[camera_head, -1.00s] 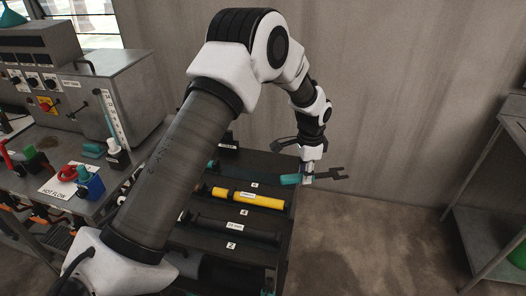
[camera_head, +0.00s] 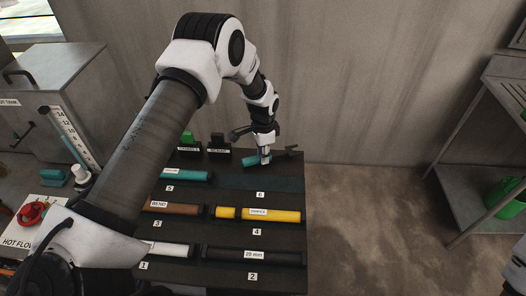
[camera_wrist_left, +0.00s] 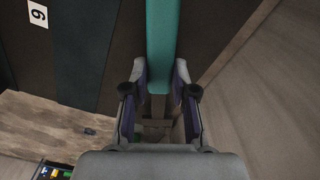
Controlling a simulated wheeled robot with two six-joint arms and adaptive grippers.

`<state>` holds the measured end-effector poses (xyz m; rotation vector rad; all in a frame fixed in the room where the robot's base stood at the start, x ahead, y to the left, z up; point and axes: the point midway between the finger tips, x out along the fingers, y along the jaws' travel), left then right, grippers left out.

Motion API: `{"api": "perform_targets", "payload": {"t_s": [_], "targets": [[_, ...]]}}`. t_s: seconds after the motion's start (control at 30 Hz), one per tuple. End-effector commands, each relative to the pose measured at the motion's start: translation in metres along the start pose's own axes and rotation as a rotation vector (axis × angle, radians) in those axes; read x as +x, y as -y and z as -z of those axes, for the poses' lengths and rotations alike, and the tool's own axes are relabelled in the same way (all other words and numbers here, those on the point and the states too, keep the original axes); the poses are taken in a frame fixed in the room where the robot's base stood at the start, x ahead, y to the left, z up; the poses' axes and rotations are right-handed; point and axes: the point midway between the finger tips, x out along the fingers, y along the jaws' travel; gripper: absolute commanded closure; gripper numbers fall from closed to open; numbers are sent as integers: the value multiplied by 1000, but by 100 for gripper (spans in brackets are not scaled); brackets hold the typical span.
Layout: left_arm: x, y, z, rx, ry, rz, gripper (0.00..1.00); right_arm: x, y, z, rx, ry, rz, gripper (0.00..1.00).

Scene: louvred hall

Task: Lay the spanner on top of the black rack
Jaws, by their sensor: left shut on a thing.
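The spanner has a teal handle (camera_head: 252,160) and a dark open-jaw head (camera_head: 290,150) pointing right. My left gripper (camera_head: 265,158) is shut on it at the rear right corner of the black rack (camera_head: 228,225). The handle (camera_wrist_left: 161,45) runs between the two fingers (camera_wrist_left: 159,92) in the left wrist view. I cannot tell whether the spanner touches the rack. The dark teal strip by label 6 (camera_head: 262,183) lies bare just in front of it. My right gripper is not in view.
The rack holds a yellow tool (camera_head: 285,215), a black one (camera_head: 255,254), a brown one (camera_head: 175,208) and a teal one (camera_head: 190,175) in labelled places. Green and black items stand at its back. A metal shelf (camera_head: 480,165) stands at right, with bare floor between.

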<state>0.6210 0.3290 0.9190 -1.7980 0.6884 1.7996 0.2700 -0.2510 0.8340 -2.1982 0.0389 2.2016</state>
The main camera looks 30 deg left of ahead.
Motion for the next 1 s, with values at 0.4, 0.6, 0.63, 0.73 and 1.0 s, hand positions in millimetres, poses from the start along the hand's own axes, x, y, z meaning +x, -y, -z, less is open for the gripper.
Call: {"api": "perform_targets", "payload": {"t_s": [0.4, 0.6, 0.63, 0.73, 1.0], "targets": [[12, 0, 1, 0, -1, 1, 100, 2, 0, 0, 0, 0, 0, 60], [11, 0, 0, 0, -1, 1, 48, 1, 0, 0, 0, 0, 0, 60], [11, 0, 0, 0, -1, 1, 48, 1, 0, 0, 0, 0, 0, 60], [11, 0, 0, 0, -1, 1, 48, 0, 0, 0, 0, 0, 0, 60], [-14, 1, 2, 0, -4, 4, 48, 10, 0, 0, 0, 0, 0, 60]]}}
